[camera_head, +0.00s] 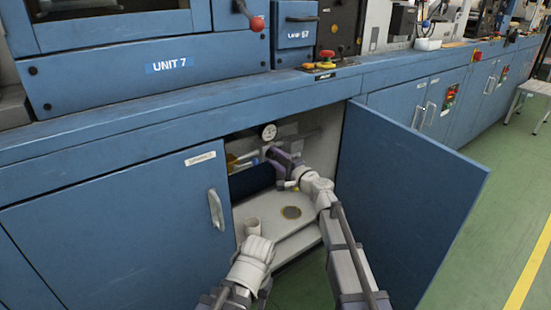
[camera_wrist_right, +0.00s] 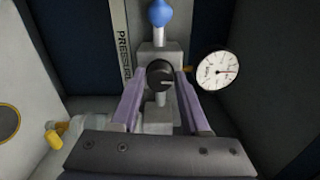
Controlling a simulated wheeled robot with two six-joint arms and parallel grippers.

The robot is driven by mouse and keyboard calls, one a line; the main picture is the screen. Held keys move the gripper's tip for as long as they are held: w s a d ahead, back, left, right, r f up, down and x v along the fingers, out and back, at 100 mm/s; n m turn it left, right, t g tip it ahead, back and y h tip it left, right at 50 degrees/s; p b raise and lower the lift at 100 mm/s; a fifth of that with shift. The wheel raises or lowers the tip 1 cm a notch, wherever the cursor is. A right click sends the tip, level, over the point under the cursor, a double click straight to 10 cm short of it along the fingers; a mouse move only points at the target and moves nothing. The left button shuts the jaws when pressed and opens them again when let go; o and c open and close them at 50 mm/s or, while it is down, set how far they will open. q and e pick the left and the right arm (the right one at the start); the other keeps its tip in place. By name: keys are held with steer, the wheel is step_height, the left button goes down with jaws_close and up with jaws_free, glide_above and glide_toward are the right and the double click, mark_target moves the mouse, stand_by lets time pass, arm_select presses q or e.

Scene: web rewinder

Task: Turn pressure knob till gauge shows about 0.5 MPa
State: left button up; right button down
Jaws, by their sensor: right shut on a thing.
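The black pressure knob (camera_wrist_right: 160,75) sits on a grey regulator body inside the open cabinet. The purple fingers of my right gripper (camera_wrist_right: 160,82) stand on both sides of the knob and are shut on it. In the head view my right gripper (camera_head: 278,157) reaches into the cabinet, and the knob is hidden there. The round white gauge (camera_wrist_right: 218,71) is just right of the knob; its needle points roughly to the right, with figures too small to read surely. The gauge also shows in the head view (camera_head: 269,132). My left gripper's fingers do not show.
The open blue cabinet door (camera_head: 411,205) stands right of my right arm. A closed blue door (camera_head: 120,230) is at left. A blue knob-like part (camera_wrist_right: 160,12) is above the regulator, and a yellow part (camera_wrist_right: 54,136) is at lower left.

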steer(key=shift+m, duration=0.4)
steer(key=shift+c, duration=1.9)
jaws_free()
steer(key=shift+s+d, duration=0.1)
steer(key=v, duration=0.7)
steer(key=shift+s+d, duration=0.2)
